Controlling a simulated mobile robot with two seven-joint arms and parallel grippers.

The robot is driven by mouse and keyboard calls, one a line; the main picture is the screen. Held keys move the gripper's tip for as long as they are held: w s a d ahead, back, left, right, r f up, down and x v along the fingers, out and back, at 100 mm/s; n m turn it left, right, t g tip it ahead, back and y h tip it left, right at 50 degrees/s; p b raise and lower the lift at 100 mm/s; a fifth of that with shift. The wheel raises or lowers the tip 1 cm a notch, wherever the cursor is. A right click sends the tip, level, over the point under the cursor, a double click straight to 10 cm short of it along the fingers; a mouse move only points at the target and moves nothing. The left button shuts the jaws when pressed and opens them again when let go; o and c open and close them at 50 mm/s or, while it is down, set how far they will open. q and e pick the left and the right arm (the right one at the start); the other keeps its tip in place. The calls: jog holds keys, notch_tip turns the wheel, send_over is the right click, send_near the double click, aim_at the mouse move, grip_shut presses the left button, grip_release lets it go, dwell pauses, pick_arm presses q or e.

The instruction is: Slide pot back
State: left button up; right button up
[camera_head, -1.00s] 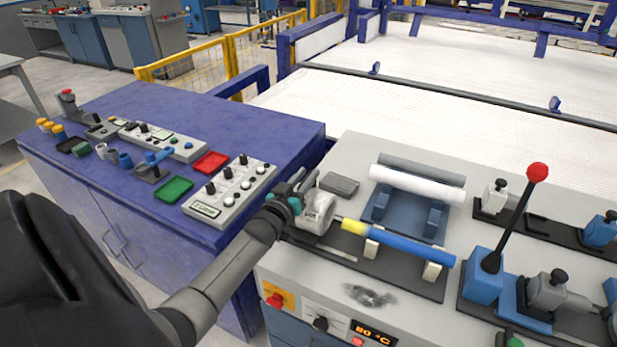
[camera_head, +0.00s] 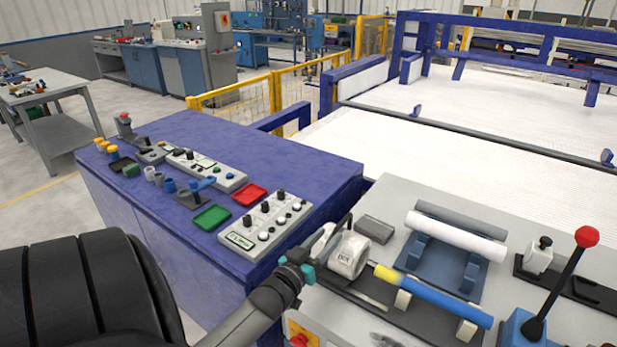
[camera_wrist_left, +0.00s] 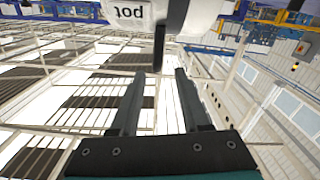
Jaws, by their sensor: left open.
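The white pot (camera_head: 349,258) with dark lettering stands on the dark rail at the left end of the grey workbench. A blue pipe with a yellow end (camera_head: 435,297) lies on white supports just to its right. My left gripper (camera_head: 322,243) is beside the pot's left side. In the left wrist view the fingers (camera_wrist_left: 157,78) are open and apart, with nothing clamped. The white pot (camera_wrist_left: 130,12) shows at the top edge there, and a dark bar (camera_wrist_left: 158,48) hangs down near the gap between the fingertips. Contact cannot be told. My right gripper is out of view.
A white pipe (camera_head: 456,236) lies on a blue cradle behind the blue pipe. A grey block (camera_head: 375,229) sits behind the pot. A red-knobbed lever (camera_head: 560,280) rises at right. The blue cabinet (camera_head: 330,180) carries control boxes and red and green trays.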

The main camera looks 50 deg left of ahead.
pick_arm(q)
jog(key=v, duration=0.7)
dwell(0.5)
jog(key=d+f+m+g+h, duration=0.2)
jog(key=d+f+g, duration=0.1)
jog(key=d, duration=0.4)
jog(key=s+d+f+m+g+h, duration=0.1)
jog(key=s+d+m+g+h, duration=0.3)
jog(key=s+d+g, duration=0.9)
jog(key=s+d+f+m+t+y+b, duration=0.1)
jog(key=s+f+b, duration=0.1)
jog(key=f, duration=1)
jog(key=s+d+f+b, duration=0.1)
jog(key=d+f, duration=0.1)
jog(key=f, duration=1)
jog(key=s+a+f+g+b, duration=0.1)
jog(key=s+a+f+b, duration=0.2)
jog(key=s+f, duration=1.2)
notch_tip(320, 180, down, 3)
jog(key=shift+s+f+y+b, duration=0.2)
jog(key=shift+s+y+b, duration=0.1)
jog(key=shift+s+b, duration=0.1)
